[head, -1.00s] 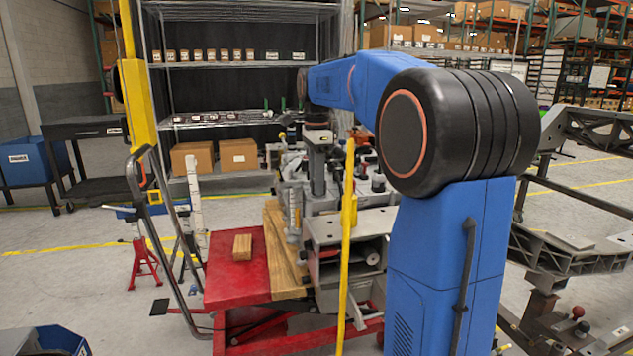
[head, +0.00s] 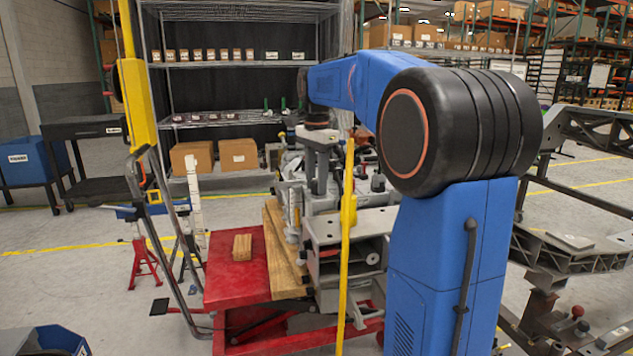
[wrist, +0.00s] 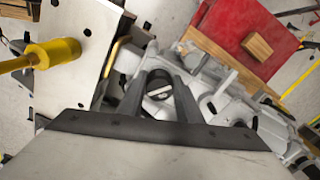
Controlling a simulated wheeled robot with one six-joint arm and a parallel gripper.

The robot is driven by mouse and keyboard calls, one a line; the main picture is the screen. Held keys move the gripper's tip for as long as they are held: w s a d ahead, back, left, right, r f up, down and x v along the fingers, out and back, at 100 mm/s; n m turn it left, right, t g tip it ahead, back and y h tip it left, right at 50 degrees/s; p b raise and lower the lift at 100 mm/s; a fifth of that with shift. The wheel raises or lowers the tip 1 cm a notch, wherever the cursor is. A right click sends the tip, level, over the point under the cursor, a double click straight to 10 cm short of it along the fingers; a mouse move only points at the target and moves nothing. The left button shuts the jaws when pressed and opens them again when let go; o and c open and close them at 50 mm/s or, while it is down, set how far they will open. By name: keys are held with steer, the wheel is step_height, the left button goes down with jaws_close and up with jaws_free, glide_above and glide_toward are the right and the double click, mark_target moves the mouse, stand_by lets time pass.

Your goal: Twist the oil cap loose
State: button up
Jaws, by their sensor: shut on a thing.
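The oil cap (wrist: 159,93) is a small dark round piece with a pale bar across it, on top of the grey metal engine (wrist: 216,85) in the wrist view. My gripper (wrist: 161,84) reaches down over the cap, its two dark fingers shut on it from either side. The fingers hide the cap's sides, so I cannot tell how far it has turned. In the head view my gripper (head: 320,178) points down at the engine (head: 293,182); the cap cannot be made out there.
A red lift table (head: 235,275) with a wooden block (head: 242,247) stands left of the engine. A yellow post (head: 348,225) rises close in front of it. A pale metal plate with a yellow cylinder (wrist: 52,53) lies left of my gripper in the wrist view.

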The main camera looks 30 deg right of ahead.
steer(key=n, duration=0.4)
steer(key=shift+s+f, duration=0.1)
steer(key=shift+s, duration=0.05)
stand_by(0.4)
steer(key=n, duration=0.4)
steer(key=shift+s+d, duration=0.1)
steer(key=shift+f, duration=0.1)
